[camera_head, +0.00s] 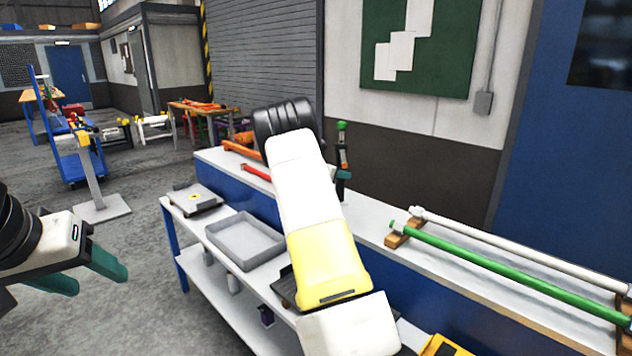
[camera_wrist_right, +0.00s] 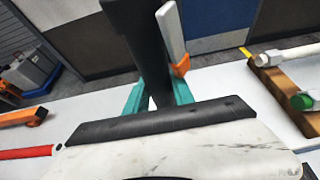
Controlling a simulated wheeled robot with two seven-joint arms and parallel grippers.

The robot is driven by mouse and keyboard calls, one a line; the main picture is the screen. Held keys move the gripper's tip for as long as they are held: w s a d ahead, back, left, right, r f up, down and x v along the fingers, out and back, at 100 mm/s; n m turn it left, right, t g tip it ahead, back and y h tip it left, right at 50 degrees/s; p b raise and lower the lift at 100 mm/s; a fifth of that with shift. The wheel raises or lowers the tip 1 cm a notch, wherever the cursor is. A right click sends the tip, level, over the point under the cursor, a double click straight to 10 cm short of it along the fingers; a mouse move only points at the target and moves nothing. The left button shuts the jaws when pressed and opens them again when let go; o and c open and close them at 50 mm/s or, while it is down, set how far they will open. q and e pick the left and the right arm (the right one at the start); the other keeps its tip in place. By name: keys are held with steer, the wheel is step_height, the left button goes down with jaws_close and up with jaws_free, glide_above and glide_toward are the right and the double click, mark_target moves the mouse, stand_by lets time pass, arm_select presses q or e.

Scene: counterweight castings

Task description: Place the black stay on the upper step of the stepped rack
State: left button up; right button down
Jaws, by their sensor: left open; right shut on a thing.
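The black stay (camera_wrist_right: 138,40) stands up between the teal fingers of my right gripper (camera_wrist_right: 157,97) in the right wrist view. My right gripper is shut on it. A grey piece with an orange part (camera_wrist_right: 181,66) shows right beside it; I cannot tell whether they are joined. In the head view my right gripper (camera_head: 343,176) is mostly hidden behind my arm, and a green-topped upright piece shows there. The stepped rack has a white upper step (camera_head: 372,212) and a lower step (camera_head: 218,215). My left gripper (camera_head: 88,272) is open and empty at far left.
A green bar (camera_head: 500,268) and a white bar (camera_head: 520,248) lie on wooden blocks at the right of the upper step. A red bar (camera_head: 256,173) and an orange bar (camera_head: 242,150) lie at its left. A grey tray (camera_head: 246,262) stands on the lower step.

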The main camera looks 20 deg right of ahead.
steer(key=shift+f, duration=1.25)
steer(key=shift+f, duration=0.1)
steer(key=c, duration=1.1)
jaws_free()
steer(key=shift+f, duration=0.1)
